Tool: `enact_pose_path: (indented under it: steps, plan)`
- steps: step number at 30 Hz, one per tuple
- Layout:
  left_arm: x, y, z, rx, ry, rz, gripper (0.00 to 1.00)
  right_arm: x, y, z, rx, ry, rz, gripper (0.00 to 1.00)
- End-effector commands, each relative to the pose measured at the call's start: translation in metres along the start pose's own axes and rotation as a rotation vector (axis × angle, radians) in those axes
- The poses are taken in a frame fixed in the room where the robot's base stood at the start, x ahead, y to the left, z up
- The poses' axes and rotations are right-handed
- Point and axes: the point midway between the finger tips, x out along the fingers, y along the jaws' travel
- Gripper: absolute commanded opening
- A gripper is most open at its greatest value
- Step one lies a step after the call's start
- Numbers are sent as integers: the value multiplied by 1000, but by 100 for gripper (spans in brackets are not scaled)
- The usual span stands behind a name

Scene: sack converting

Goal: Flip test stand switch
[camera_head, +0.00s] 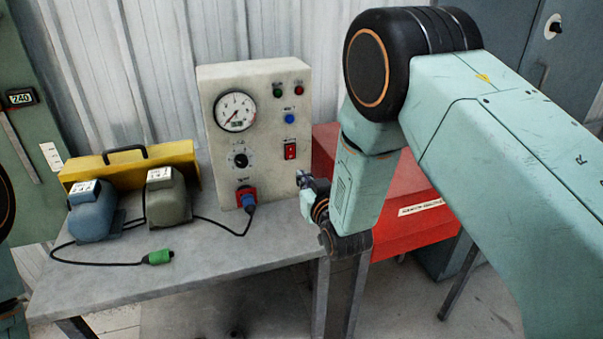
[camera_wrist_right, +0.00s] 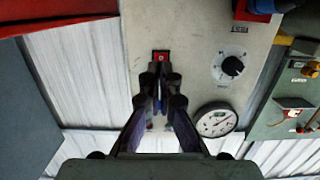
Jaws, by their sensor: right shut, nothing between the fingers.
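The test stand (camera_head: 219,150) is a cream upright panel on the grey bench. Its red rocker switch (camera_head: 290,151) sits on the right side of the panel, below a blue button. My right gripper (camera_head: 303,179) is shut and empty, close to the panel's right edge and lower than the switch. In the right wrist view the picture is upside down; the shut fingertips (camera_wrist_right: 156,68) point at the red switch (camera_wrist_right: 161,55) and overlap its near edge. I cannot tell whether they touch it. My left gripper is not in view.
The panel also holds a round gauge (camera_head: 235,111), a black knob (camera_head: 240,160) and a red socket with a blue plug (camera_head: 248,199). A red cabinet (camera_head: 408,232) stands right.

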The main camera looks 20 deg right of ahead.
Motion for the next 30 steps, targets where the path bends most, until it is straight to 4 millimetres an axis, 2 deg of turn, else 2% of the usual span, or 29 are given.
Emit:
enact_pose_path:
  steps: [6, 12, 18, 30]
  plan:
    - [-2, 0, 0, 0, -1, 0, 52, -38, 0, 11, 0, -4, -1, 0]
    - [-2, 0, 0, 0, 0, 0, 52, -64, 1, 17, -1, -1, -1, 0]
    - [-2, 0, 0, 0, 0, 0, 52, -73, 1, 18, -1, 0, -1, 0]
    - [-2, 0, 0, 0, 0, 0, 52, -74, 0, 18, -1, 0, 0, 0]
